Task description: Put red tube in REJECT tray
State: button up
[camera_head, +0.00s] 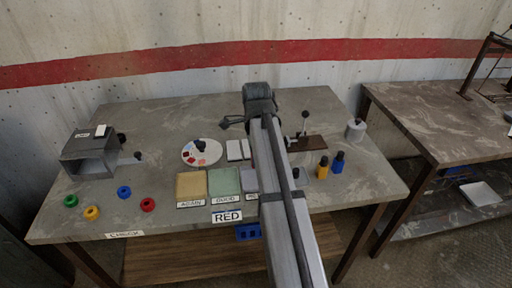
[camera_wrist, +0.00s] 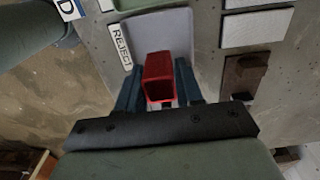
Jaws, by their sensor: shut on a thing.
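The red tube (camera_wrist: 158,75), square and hollow, is held between the two blue fingers of my gripper (camera_wrist: 158,84) in the wrist view. My gripper is shut on it. The pale lavender REJECT tray (camera_wrist: 177,22), with its label (camera_wrist: 121,46) on the left, lies under and beyond the tube. The tube overlaps the tray in this view; I cannot tell whether it touches the tray floor. In the head view my arm hides the tube and gripper, and part of the REJECT tray (camera_head: 249,178) shows left of the arm.
The green tray (camera_head: 224,181) and yellow tray (camera_head: 191,185) stand left of the REJECT tray. A RED card (camera_head: 227,217) is at the front edge. A brown fixture (camera_wrist: 244,73) and pale blocks (camera_wrist: 256,25) are right of the tray. Yellow (camera_head: 322,167) and blue (camera_head: 338,163) bottles stand right of my arm.

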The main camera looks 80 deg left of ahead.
jog(key=shift+f, duration=0.2)
jog(key=shift+f, duration=3.05)
jog(key=shift+f, duration=0.25)
jog(key=o, duration=1)
jog(key=shift+r, duration=0.15)
notch_tip(320, 180, up, 8)
jog(key=shift+f, duration=0.15)
jog(key=shift+a, duration=0.1)
